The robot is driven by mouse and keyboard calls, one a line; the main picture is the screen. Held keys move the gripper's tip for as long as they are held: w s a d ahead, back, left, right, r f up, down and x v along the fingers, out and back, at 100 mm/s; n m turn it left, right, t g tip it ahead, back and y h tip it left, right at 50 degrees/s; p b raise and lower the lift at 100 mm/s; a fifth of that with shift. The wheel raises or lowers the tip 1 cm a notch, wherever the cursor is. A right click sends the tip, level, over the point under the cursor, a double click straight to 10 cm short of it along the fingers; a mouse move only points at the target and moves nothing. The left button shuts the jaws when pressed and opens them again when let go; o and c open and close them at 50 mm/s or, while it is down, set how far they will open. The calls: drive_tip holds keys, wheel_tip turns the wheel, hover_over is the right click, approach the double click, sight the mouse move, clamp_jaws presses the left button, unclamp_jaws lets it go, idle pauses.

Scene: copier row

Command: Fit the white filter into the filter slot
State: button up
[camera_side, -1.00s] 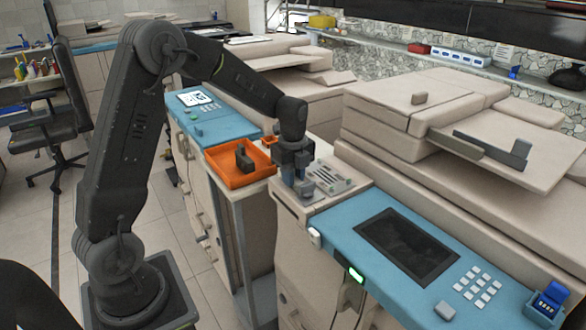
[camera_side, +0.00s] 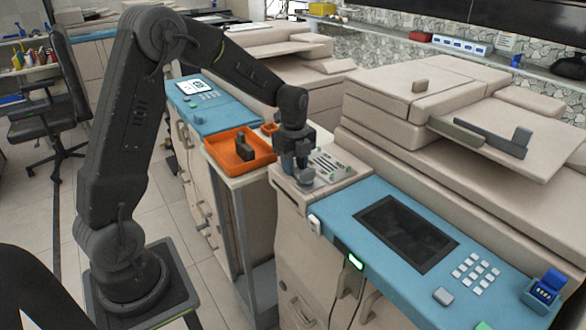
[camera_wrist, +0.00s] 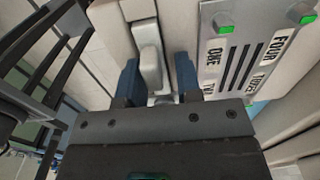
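My gripper (camera_side: 294,165) is low over the grey control strip at the left end of the near copier. In the wrist view, its two blue fingers (camera_wrist: 160,82) stand apart, with a pale upright piece (camera_wrist: 150,62) between them. A gap shows on the piece's right side; contact on the left cannot be told. A rounded grey part (camera_side: 305,177) shows by the fingertips in the side view. I cannot tell whether the pale piece is the white filter. The filter slot is not clearly identifiable; a labelled slotted panel (camera_wrist: 245,60) lies to the right in the wrist view.
An orange tray (camera_side: 262,158) with a dark block (camera_side: 244,147) stands left of my gripper. The blue copier panel (camera_side: 345,235) with a dark screen (camera_side: 405,233) and keys lies to the right. The copier body (camera_side: 400,125) rises behind.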

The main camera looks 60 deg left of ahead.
drive_tip(key=shift+o, duration=1.2)
drive_tip(key=shift+s+f, duration=0.4)
drive_tip(key=shift+f, duration=0.15)
wheel_tip(320, 180, up, 15)
drive_tip(key=s+d+r+n+t, duration=0.3)
drive_tip(key=s+d+r+n, duration=0.1)
drive_tip(key=s+d+n, duration=0.6)
drive_tip(key=s+d+f+n+t, duration=0.1)
drive_tip(key=s+n, duration=0.3)
drive_tip(key=s, duration=0.1)
drive_tip(key=s+d+f+n+t, duration=0.1)
drive_tip(key=s+d+f+n, duration=0.1)
drive_tip(key=s+n, duration=0.2)
drive_tip(key=shift+s+d+f, duration=0.25)
drive_tip(key=shift+s+d, duration=0.05)
drive_tip(key=shift+s, duration=0.9)
